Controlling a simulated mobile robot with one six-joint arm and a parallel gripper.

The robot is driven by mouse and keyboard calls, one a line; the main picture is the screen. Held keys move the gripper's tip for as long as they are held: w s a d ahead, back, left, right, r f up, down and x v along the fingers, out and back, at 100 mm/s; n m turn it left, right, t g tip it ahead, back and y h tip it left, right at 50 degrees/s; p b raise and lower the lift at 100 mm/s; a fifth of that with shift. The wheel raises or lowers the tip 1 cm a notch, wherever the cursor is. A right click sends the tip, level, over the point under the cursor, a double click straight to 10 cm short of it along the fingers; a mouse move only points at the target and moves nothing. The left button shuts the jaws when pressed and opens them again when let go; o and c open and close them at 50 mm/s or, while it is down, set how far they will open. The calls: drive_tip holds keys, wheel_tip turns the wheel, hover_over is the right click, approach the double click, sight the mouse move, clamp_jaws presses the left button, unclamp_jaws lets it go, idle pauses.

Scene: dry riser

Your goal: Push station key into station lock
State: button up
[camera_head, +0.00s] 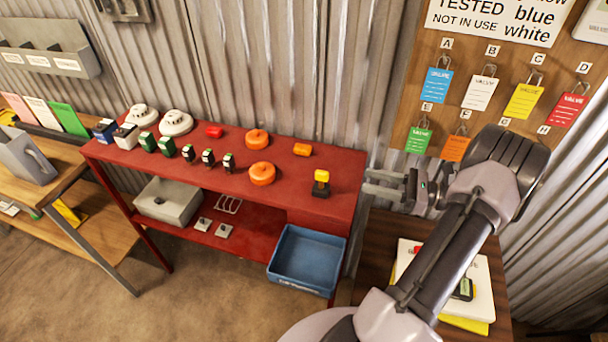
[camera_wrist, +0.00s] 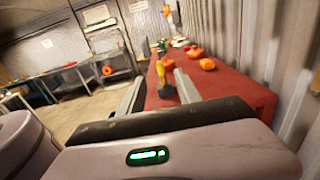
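No part in view is clearly marked as the station key or the station lock. A small block with a yellow top and black base (camera_head: 321,183) stands upright near the right end of the red bench. It also shows beyond my fingers in the wrist view (camera_wrist: 163,78). My gripper (camera_head: 368,182) is just right of the bench end, its fingers pointing left towards that block. The fingers are apart in the wrist view (camera_wrist: 160,88), with nothing held. A white case (camera_head: 478,275) with a dark-and-green item (camera_head: 463,289) lies on the brown table, partly hidden by my arm.
The red bench (camera_head: 260,205) carries orange round parts (camera_head: 262,173), white detectors (camera_head: 176,123) and several small green-and-black blocks. A blue bin (camera_head: 307,262) sits below its front right. A tag board (camera_head: 480,70) and corrugated wall close off the back. Floor in front is clear.

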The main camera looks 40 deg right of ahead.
sight(321, 183)
drive_tip(key=b+x, duration=0.1)
drive_tip(key=x, duration=0.4)
drive_tip(key=a+x, duration=0.1)
drive_tip(key=x, duration=0.3)
drive_tip(key=shift+w+a+b, duration=0.1)
drive_tip(key=shift+a+b, duration=0.05)
drive_tip(key=shift+b, duration=0.25)
drive_tip(key=x, duration=0.2)
drive_tip(key=b+x, duration=0.1)
drive_tip(key=x, duration=0.1)
drive_tip(key=b+x, duration=0.1)
drive_tip(key=x, duration=0.2)
drive_tip(key=shift+w+d+f, duration=0.25)
drive_tip(key=shift+f, duration=0.1)
drive_tip(key=shift+d, duration=0.1)
clamp_jaws()
